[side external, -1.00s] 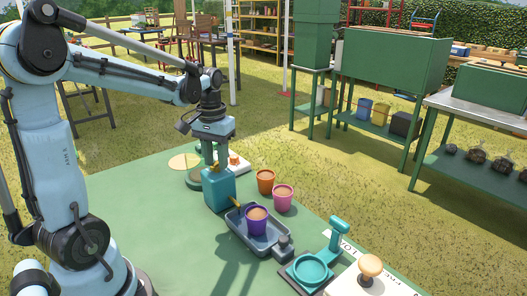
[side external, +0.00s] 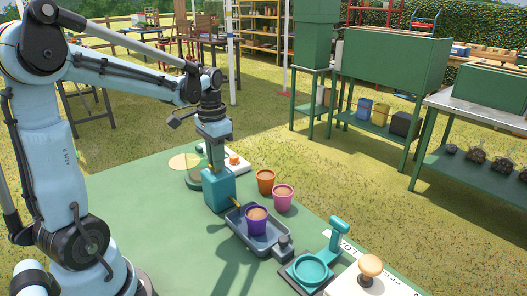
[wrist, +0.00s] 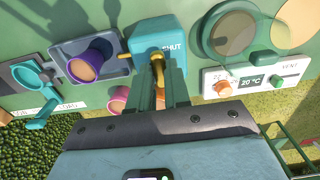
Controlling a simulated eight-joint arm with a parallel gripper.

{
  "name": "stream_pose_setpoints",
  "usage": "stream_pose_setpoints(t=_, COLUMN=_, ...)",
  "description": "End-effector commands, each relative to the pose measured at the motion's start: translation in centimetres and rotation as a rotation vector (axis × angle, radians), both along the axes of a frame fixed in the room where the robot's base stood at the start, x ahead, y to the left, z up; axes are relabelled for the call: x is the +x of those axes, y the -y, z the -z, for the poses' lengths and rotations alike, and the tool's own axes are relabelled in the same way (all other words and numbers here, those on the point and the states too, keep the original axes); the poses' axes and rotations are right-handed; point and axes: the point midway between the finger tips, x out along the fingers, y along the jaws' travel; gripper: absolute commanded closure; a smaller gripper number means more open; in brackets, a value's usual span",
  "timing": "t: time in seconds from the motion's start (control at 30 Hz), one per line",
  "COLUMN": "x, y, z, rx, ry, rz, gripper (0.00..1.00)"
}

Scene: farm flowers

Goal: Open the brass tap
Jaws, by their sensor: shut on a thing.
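The teal tank (side external: 219,190) stands on the green table, and it also shows in the wrist view (wrist: 168,36). The brass tap has a spout at the tank's side (wrist: 124,56) and a brass handle (wrist: 158,66) on top. My gripper (wrist: 160,78) is above the tank, shut on the brass handle; in the side external view my gripper (side external: 216,160) partly hides the handle. A purple pot (side external: 256,219) of soil stands upright in a grey tray (side external: 242,241) beside the tank, below the spout. No water stream can be made out.
An orange pot (side external: 265,182) and a pink pot (side external: 283,199) stand right of the tank. A white control panel (side external: 243,164) with an orange knob is behind it. A teal ring stand (side external: 309,270) and a wooden knob (side external: 371,266) are at front right.

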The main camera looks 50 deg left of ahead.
Motion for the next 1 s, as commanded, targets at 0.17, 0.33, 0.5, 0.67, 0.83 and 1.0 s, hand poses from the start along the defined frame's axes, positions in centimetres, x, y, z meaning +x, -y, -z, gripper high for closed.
stream_pose_setpoints(t=0.17, x=0.0, y=0.0, z=0.0, rx=0.000, ry=-0.002, rz=0.016, gripper=1.00)
stream_pose_setpoints(t=0.33, x=0.0, y=0.0, z=0.0, rx=0.000, ry=-0.002, rz=0.016, gripper=1.00)
stream_pose_setpoints(t=0.5, x=0.0, y=0.0, z=0.0, rx=0.000, ry=-0.002, rz=0.014, gripper=0.57)
stream_pose_setpoints(t=0.67, x=0.0, y=0.0, z=0.0, rx=0.000, ry=-0.001, rz=0.013, gripper=0.57)
stream_pose_setpoints(t=0.83, x=0.0, y=0.0, z=-0.2, rx=0.000, ry=-0.001, rz=0.013, gripper=0.57)
stream_pose_setpoints(t=1.0, x=0.0, y=0.0, z=-1.6, rx=0.000, ry=-0.001, rz=0.013, gripper=0.57)
